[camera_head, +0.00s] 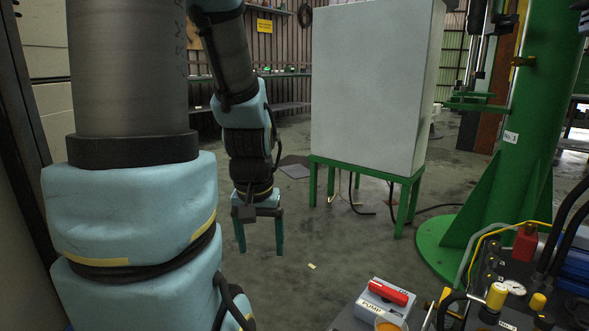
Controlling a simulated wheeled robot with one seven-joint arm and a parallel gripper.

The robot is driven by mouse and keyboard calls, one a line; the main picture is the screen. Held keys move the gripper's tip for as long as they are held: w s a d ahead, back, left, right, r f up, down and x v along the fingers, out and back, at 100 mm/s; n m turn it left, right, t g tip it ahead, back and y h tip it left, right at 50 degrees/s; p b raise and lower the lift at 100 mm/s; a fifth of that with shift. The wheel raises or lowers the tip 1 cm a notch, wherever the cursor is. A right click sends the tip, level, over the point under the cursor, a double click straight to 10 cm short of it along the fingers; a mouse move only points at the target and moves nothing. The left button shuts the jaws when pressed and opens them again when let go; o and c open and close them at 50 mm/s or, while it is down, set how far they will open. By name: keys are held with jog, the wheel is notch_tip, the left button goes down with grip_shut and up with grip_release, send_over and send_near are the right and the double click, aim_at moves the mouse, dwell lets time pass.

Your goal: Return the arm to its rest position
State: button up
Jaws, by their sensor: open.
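My gripper (260,238) hangs below the blue-wrapped wrist of my arm, left of the middle of the picture. Its two teal fingers point down and stand apart, with nothing between them. It is over the grey floor, to the left of the white cabinet. The upper links of my arm fill the left side of the view and run out of the top edge.
A white cabinet (370,90) stands on a green frame (405,205). A green column (535,130) rises at the right. A pump box (383,302) with a red part (388,292) and hydraulic fittings sit at the lower right. Open floor (310,240) lies around my gripper.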

notch_tip(320, 180, up, 32)
jog(key=p, duration=3)
jog(key=shift+f, duration=0.2)
jog(key=shift+c, duration=0.2)
